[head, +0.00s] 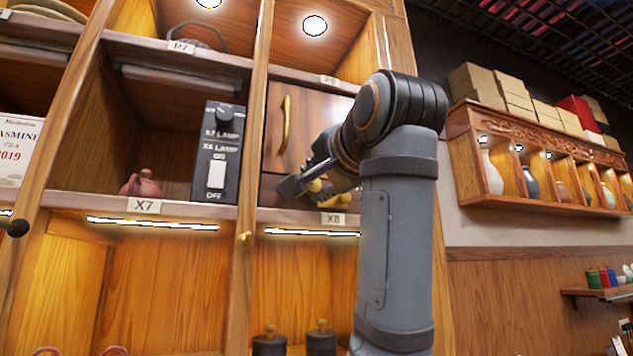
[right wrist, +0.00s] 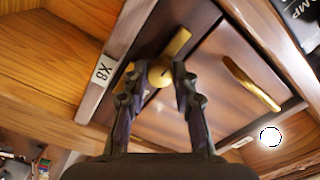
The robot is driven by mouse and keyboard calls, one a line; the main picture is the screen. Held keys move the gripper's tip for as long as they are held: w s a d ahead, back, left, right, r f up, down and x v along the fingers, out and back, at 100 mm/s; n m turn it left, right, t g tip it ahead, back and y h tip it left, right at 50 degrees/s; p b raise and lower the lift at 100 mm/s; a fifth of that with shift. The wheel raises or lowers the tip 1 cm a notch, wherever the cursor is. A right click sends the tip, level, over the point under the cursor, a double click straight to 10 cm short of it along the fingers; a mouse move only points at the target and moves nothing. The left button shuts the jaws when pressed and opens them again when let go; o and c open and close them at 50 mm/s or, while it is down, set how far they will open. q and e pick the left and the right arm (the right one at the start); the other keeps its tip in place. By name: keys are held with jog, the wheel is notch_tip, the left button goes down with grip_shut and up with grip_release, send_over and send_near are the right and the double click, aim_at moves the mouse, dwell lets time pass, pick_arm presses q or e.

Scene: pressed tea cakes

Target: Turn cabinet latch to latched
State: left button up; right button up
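The X8 compartment has a dark wooden front (head: 310,110) with a long brass handle (head: 285,123). The front (right wrist: 150,118) and the handle (right wrist: 250,83) also show in the right wrist view. Below the handle is a brass latch (head: 314,186) with a rounded middle; in the right wrist view the latch (right wrist: 177,43) has a flat bar slanting up and right. My right gripper (head: 300,183) is at the latch. In the right wrist view its fingers (right wrist: 160,68) are apart, one on each side of the latch's rounded middle. Firm contact cannot be told. My left gripper is not in view.
Left of the front stands a dark switch box (head: 217,150) with lamp labels. A reddish teapot (head: 141,184) sits in compartment X7. Upright posts and shelf edges border the front closely. Dark lidded jars (head: 320,340) stand below.

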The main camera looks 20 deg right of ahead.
grip_shut()
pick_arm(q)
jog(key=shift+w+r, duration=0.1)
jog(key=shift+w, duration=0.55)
pick_arm(e)
jog(key=shift+m, duration=0.4)
jog(key=m, duration=0.2)
jog(key=shift+m, duration=0.4)
jog(key=m, duration=0.4)
jog(key=shift+f+m, duration=0.1)
jog(key=shift+m, duration=0.2)
jog(key=m, duration=0.5)
jog(key=shift+p, duration=0.3)
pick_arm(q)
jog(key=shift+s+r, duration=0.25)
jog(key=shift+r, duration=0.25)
pick_arm(e)
jog(key=shift+f+m, duration=0.1)
jog(key=shift+m, duration=2.3)
